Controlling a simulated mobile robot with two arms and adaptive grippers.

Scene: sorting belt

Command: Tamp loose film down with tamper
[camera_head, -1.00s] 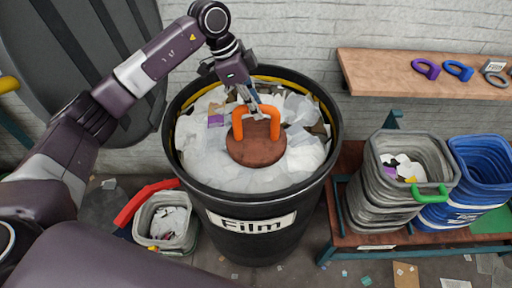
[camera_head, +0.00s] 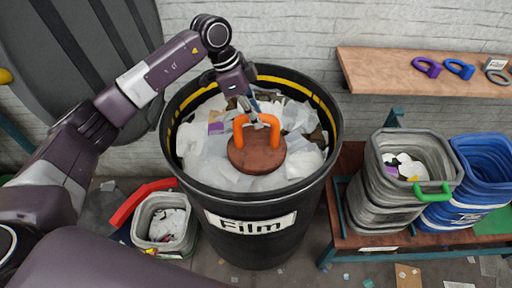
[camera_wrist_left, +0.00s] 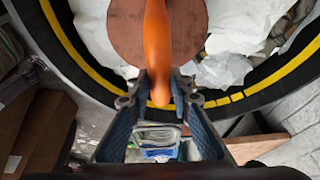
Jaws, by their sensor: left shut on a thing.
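The tamper is a round brown wooden disc (camera_head: 257,154) with an orange handle (camera_head: 239,128). My left gripper (camera_head: 252,117) is shut on the top bar of that handle; the left wrist view shows the fingers (camera_wrist_left: 158,92) on both sides of the orange bar (camera_wrist_left: 157,40). The disc sits inside the black bin (camera_head: 255,228) labelled Film, among loose white and clear film (camera_head: 212,160). The film's surface lies below the rim with its yellow band. The disc's underside is hidden, so I cannot tell how firmly it presses. My right gripper is not in view.
A small grey bin (camera_head: 165,226) stands at lower left beside a red piece (camera_head: 139,199). Grey crates (camera_head: 383,185) and blue crates (camera_head: 470,189) stand on a bench at right. A wooden shelf (camera_head: 385,72) holds coloured handles. Scraps litter the floor.

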